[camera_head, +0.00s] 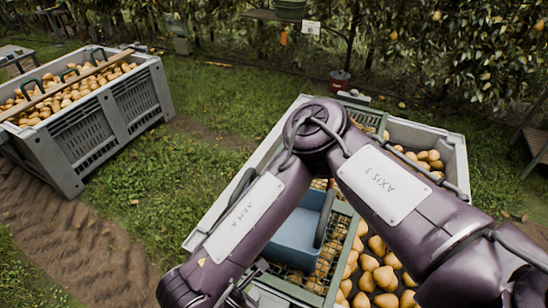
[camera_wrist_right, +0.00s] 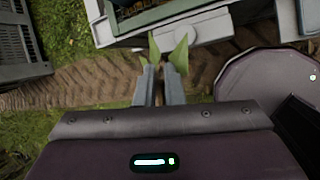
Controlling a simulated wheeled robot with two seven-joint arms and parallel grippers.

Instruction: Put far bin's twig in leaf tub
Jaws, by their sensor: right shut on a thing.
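My right gripper (camera_wrist_right: 160,78) is shut on a leafy green twig (camera_wrist_right: 180,54) in the right wrist view. Two pointed leaves stick out past the fingertips; the stem is mostly hidden between the fingers. In the head view my right arm crosses the near bin and the gripper is not visible. A blue tub (camera_head: 290,241), perhaps the leaf tub, sits on a mesh rack over the near bin, partly behind my arm. The far bin (camera_head: 82,136) stands at the left, full of pears. My left gripper is not in view.
The near bin (camera_head: 457,165) holds many pears. A wooden plank (camera_head: 68,87) lies across the far bin. A bin wall (camera_wrist_right: 130,30) edges the top of the wrist view. Grass and a dirt track separate the bins.

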